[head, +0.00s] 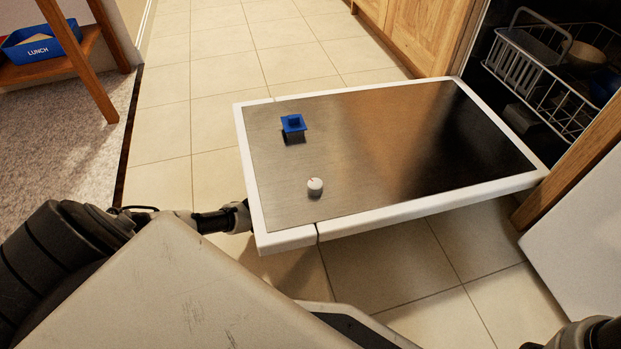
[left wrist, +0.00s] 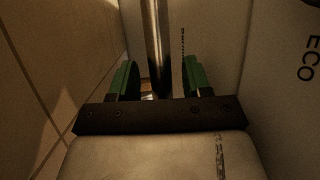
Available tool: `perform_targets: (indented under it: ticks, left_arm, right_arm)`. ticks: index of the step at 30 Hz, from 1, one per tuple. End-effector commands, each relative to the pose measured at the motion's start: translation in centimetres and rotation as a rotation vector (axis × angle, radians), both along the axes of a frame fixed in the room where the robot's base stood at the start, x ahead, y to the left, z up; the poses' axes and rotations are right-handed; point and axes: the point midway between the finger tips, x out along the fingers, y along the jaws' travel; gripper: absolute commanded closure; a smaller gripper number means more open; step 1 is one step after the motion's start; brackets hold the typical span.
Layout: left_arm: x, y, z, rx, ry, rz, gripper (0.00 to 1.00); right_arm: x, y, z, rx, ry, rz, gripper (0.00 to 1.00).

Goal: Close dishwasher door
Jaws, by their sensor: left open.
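The dishwasher door (head: 390,150) is folded down about level, its metal inner face up and white rim around it. A blue square part and a white round knob sit on that face. My left arm reaches the door's left outer edge in the head view; its fingers are hidden there under the rim. In the left wrist view my left gripper (left wrist: 160,78) is open, its green fingers on either side of a metal bar handle (left wrist: 157,40). The door's outer panel (left wrist: 280,90), marked ECO, is beside it. My right gripper is not seen.
The dishwasher opening at the right holds a wire rack (head: 530,70) with dishes. Wooden cabinets (head: 415,30) stand behind the door. The tiled floor (head: 210,80) is clear. A wooden shelf with a blue LUNCH box (head: 38,45) stands at far left.

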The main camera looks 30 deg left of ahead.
Motion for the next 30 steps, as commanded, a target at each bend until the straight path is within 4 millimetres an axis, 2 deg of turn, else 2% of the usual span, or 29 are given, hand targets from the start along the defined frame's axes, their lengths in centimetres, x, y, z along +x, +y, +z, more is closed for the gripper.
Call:
perform_targets:
  ticks: [3,11,14,21,30]
  left_arm:
    - [0.63,-0.19,0.05,0.000,0.000,-0.001,0.52]
    - [0.73,-0.24,0.19,0.000,0.001,-0.001,0.52]
    - [0.73,-0.23,0.19,0.000,0.001,-0.001,0.64]
    - [0.71,-0.22,0.16,0.000,0.001,0.000,1.00]
    - [0.69,-0.21,0.41,0.002,0.003,0.000,1.00]
  right_arm:
    - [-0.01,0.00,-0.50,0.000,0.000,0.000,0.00]
    - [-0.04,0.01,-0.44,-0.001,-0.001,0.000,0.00]
    - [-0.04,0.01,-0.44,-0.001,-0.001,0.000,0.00]
    - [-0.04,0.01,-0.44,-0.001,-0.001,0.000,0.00]
    - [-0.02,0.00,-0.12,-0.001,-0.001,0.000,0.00]
